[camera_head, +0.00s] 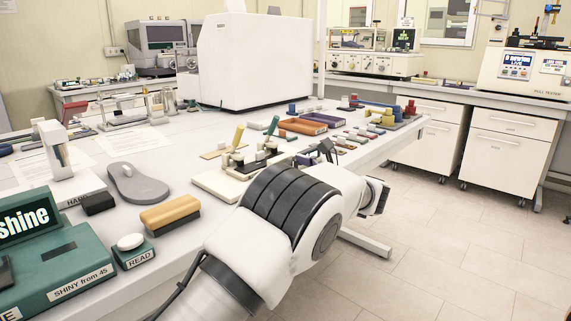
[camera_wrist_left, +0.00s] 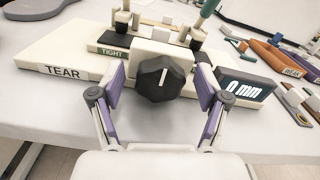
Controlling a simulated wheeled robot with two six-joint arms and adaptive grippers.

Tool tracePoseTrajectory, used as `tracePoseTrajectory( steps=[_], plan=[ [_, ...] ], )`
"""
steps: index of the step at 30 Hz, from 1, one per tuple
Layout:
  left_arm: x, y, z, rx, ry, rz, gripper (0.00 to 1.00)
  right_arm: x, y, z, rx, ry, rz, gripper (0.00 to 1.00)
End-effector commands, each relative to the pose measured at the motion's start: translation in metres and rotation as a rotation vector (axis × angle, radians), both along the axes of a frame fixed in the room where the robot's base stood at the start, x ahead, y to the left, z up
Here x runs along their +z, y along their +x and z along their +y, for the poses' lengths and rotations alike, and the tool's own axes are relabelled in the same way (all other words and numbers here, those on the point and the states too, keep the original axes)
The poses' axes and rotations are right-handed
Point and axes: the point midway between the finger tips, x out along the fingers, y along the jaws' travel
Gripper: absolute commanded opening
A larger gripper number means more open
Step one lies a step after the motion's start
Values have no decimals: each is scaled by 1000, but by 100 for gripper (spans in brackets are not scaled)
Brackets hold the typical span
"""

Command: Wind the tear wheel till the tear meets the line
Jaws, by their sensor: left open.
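The tear wheel is a black faceted knob (camera_wrist_left: 161,79) with a white mark pointing nearly straight up, on the front of the cream TEAR fixture (camera_wrist_left: 62,70). My left gripper (camera_wrist_left: 160,86) is open with its purple-padded fingers on either side of the wheel, with a visible gap on each side. A small display (camera_wrist_left: 244,89) right of the wheel reads 0 mm. A TIGHT label (camera_wrist_left: 113,52) sits behind at left. In the head view the fixture (camera_head: 215,184) is partly hidden by my arm, and the wheel is hidden. The tear and line cannot be made out.
A green-handled lever (camera_wrist_left: 206,15) rises behind the wheel. An orange tray (camera_head: 275,139) and a purple tray (camera_head: 312,122) lie farther back. A brush (camera_head: 170,213) and a grey sole (camera_head: 137,184) lie left. Small strips lie right of the display.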

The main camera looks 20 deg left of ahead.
Motion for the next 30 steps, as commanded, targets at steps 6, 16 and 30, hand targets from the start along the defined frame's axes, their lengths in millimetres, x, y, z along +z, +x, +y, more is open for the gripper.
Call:
tracePoseTrajectory(
  steps=[6, 16, 30],
  plan=[
    [0, 0, 0, 0, 0, 1, 26, 0, 0, 0, 0, 0, 1, 0],
    [0, 0, 1, 0, 5, 13, 15, -1, 0, 0, 0, 0, 0, 0],
    [1, 1, 1, 0, 90, 245, 15, -4, 0, 0, 0, 0, 0, 0]
  ],
)
